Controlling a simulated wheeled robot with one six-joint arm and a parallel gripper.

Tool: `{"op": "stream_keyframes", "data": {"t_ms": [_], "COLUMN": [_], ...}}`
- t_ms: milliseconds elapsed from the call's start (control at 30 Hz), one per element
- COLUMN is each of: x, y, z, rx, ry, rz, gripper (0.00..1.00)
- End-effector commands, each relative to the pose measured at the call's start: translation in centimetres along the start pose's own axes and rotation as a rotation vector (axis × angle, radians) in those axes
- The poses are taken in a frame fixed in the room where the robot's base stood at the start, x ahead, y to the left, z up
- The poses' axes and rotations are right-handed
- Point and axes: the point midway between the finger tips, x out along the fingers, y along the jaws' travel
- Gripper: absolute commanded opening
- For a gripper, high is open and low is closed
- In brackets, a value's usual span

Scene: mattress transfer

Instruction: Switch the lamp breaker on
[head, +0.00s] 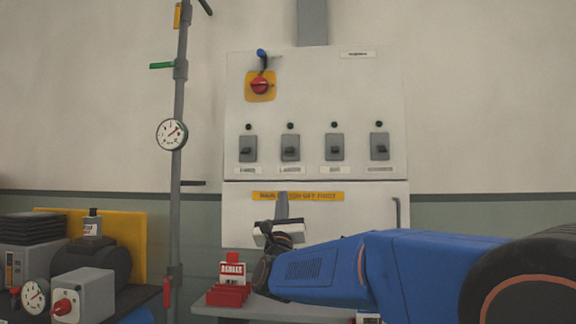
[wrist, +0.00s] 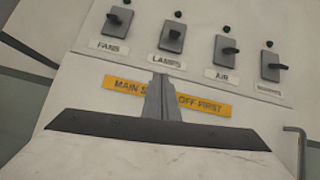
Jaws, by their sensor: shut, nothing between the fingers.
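The lamp breaker is a grey box with a small dark lever, second from left in the row on the white panel (head: 237,104); it shows in the head view (head: 290,148) and, above a LAMPS label, in the wrist view (wrist: 173,36). I cannot tell its lever position for sure. The small round light above it looks dark. My gripper (head: 283,207) is shut and empty, its fingers pointing up in front of the panel's lower part. In the wrist view, the fingertips (wrist: 160,82) overlap the yellow warning strip (wrist: 208,105), just below the LAMPS label, apart from the breaker.
Similar breakers stand either side: fans (head: 248,148), air (head: 334,147) and one far right (head: 379,147). A red rotary switch (head: 260,87) on a yellow plate is above. A gauge pipe (head: 178,110) stands left. A red tray (head: 228,296) with a danger tag sits below.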

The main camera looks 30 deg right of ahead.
Motion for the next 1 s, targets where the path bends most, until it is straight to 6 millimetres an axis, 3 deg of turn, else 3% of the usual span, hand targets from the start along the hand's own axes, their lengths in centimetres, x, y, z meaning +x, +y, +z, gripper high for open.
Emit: {"op": "stream_keyframes", "data": {"t_ms": [200, 667, 1000], "x": [0.6, 1.1, 6.0], "y": [-0.8, -0.9, -1.3], "z": [0.5, 0.6, 0.7], "rx": [0.092, 0.096, 0.095], "ry": [-0.047, -0.050, -0.049], "rz": [-0.057, -0.060, -0.062], "gripper": [0.00, 0.00, 0.00]}}
